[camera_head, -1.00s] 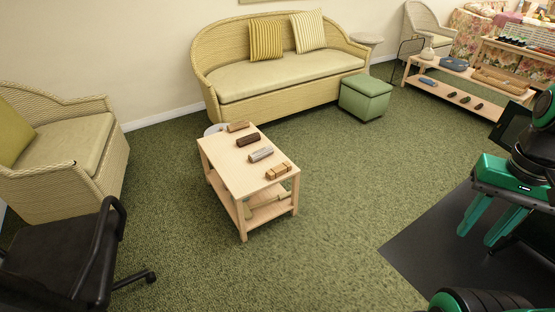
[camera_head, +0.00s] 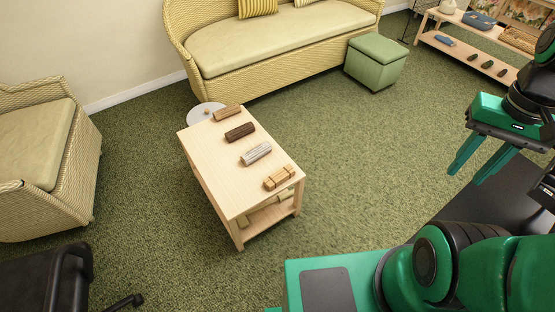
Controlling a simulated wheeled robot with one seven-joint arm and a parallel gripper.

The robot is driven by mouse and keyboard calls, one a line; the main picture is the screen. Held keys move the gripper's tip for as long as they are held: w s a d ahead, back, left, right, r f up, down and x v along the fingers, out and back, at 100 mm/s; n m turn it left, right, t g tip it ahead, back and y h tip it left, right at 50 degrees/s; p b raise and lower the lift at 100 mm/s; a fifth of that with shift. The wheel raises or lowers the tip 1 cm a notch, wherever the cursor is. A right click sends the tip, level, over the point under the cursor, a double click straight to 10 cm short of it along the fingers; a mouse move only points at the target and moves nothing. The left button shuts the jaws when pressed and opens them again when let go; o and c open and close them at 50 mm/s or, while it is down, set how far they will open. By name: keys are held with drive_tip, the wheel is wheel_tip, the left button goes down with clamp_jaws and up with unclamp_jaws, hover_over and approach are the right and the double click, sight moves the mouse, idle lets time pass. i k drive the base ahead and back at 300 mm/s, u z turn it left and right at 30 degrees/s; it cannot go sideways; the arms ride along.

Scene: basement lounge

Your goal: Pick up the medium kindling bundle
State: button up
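Several small wooden pieces lie in a row on the light wood coffee table (camera_head: 215,160). The nearest is a light tan bundle with bands (camera_head: 279,178). Behind it lie a greyish log-like piece (camera_head: 256,154), a dark brown piece (camera_head: 240,132) and a tan-brown piece (camera_head: 227,113) at the far end. I cannot tell for sure which one is the medium kindling bundle. My gripper (camera_head: 470,163) is at the right, pointing down, well apart from the table. Its two green fingers are spaced apart and nothing shows between them.
A wicker sofa (camera_head: 280,50) and green ottoman (camera_head: 376,62) stand behind the table. A wicker armchair (camera_head: 40,160) and black chair (camera_head: 50,280) are at the left. A low shelf (camera_head: 460,52) is at the back right. Carpet right of the table is clear.

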sight(287, 172)
drive_tip(key=u, duration=0.05)
drive_tip(key=i, duration=0.5)
drive_tip(key=z, duration=1.25)
drive_tip(key=i, duration=0.7)
drive_tip(key=u, duration=1.65)
